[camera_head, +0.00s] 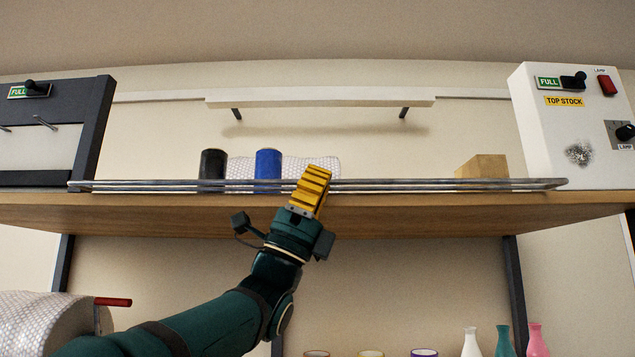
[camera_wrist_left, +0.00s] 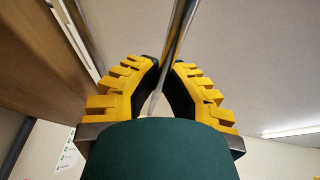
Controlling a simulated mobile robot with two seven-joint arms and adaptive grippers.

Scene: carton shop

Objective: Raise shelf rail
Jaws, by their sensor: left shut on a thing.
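The shelf rail (camera_head: 430,184) is a thin metal double bar along the front edge of the wooden shelf (camera_head: 420,209). My left gripper (camera_head: 313,186) has yellow fingers and reaches up from below to the rail near its middle. In the left wrist view the yellow fingers (camera_wrist_left: 166,75) are closed around the metal bar (camera_wrist_left: 180,30), which passes between their tips. The part of the rail behind the fingers is hidden in the head view. My right gripper is not in view.
On the shelf stand a black can (camera_head: 213,163), a blue can (camera_head: 268,163), a white bubble-wrapped item (camera_head: 320,165) and a cardboard box (camera_head: 483,167). A white control box (camera_head: 570,120) is at right, a dark-framed panel (camera_head: 93,120) at left. Vases (camera_head: 503,342) stand below.

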